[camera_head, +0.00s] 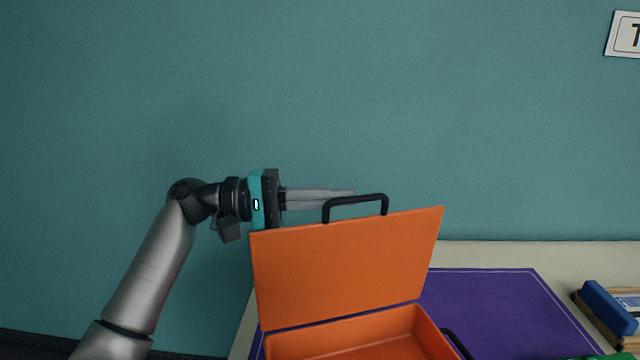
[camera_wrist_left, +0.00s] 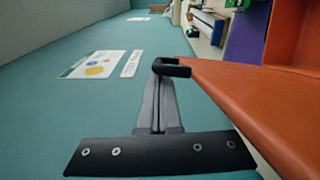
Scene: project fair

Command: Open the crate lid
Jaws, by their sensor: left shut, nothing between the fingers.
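The orange crate (camera_head: 434,341) stands on the table at the bottom of the head view. Its lid (camera_head: 345,265) stands up, raised from the crate, with the crate's inside showing below. A black handle (camera_head: 357,200) sits on the lid's upper edge; it also shows in the left wrist view (camera_wrist_left: 172,68). My left gripper (camera_head: 354,193) is shut with nothing held. Its fingers lie just above the lid's upper edge, level with the handle and behind it; whether they touch it I cannot tell. My right gripper is out of view.
A purple mat (camera_head: 500,305) lies on the pale table (camera_head: 490,253) around the crate. A blue object (camera_head: 608,306) rests on a wooden tray (camera_head: 597,318) at the right. A teal wall rises behind. Another black handle (camera_head: 458,344) is on the crate's right side.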

